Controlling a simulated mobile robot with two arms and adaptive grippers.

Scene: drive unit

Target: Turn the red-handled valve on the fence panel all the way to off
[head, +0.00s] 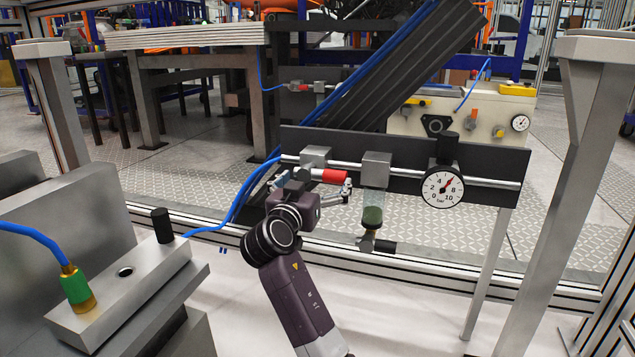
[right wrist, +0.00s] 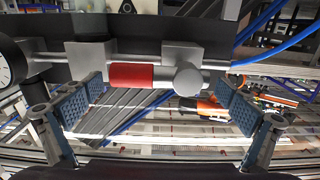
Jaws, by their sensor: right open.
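The valve with the red handle (head: 328,176) sits on the dark fence panel (head: 400,180). Its handle lies roughly level, along the line of the pipe. My right gripper (head: 313,190) is in front of the valve, open, its fingers spread to either side. In the right wrist view the red handle (right wrist: 132,75) and a round silver valve part (right wrist: 187,79) lie between the open fingers (right wrist: 160,105), with visible gaps to both. I see no contact with the handle. My left gripper is not in view.
Right of the valve are a metal block (head: 377,170), a bowl with a black fitting below it, and a pressure gauge (head: 443,188). A blue hose (head: 240,205) runs in from the left. A metal fixture (head: 125,290) fills the lower left. A fence post (head: 565,190) stands at right.

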